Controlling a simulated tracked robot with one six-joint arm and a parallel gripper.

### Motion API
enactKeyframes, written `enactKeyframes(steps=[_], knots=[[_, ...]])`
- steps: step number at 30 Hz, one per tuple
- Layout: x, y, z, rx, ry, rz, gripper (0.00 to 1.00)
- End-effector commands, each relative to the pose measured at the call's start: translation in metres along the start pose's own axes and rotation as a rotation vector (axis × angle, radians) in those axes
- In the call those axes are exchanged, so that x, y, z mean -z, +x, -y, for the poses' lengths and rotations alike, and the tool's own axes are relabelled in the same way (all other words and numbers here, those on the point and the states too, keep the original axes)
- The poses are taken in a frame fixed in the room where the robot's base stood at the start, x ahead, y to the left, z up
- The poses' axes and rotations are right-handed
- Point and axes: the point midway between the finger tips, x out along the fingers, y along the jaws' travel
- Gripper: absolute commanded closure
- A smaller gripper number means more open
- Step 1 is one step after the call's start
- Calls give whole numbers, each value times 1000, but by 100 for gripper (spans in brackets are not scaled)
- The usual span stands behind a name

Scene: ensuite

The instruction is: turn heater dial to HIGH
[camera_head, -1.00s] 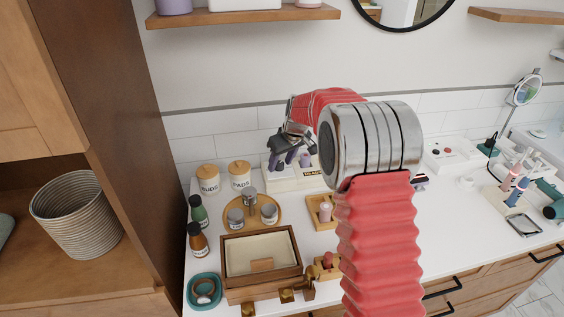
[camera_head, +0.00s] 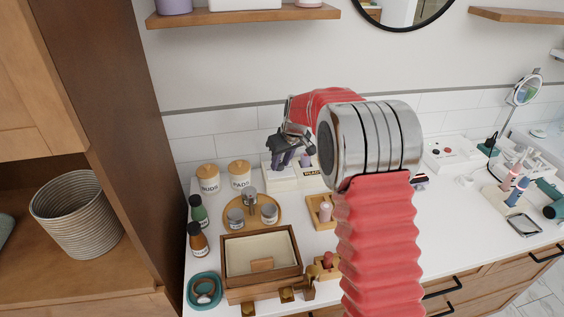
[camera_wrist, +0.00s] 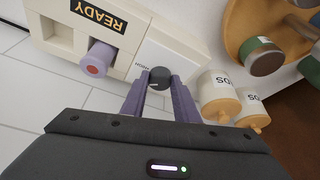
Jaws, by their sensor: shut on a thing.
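The heater dial (camera_wrist: 159,77) is a small dark round knob on a cream heater box (camera_wrist: 185,45), seen in the wrist view. Some lettering beside it is too small to read surely. My gripper (camera_wrist: 160,88) has its purple fingers shut on the dial, one on each side. In the head view my gripper (camera_head: 284,158) is at the heater (camera_head: 281,182) against the back wall, and the dial is hidden behind it. The heater also carries a READY plate (camera_wrist: 100,14) and a mauve knob with a red centre (camera_wrist: 97,60).
Two lidded jars (camera_head: 239,176) stand left of the heater. A round wooden tray (camera_head: 262,222) with small pots and an open wooden box (camera_head: 260,259) lie in front. A small wooden holder (camera_head: 320,216) is close on the right.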

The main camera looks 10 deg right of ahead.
Motion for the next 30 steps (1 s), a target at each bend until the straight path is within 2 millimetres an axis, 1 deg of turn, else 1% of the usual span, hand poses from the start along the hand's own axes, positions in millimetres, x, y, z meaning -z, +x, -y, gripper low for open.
enactKeyframes(steps=[8,21,30], knots=[[0,0,1,-48,110,-1,95],[2,0,4,-154,366,-2,95],[2,0,5,-208,499,-1,95]])
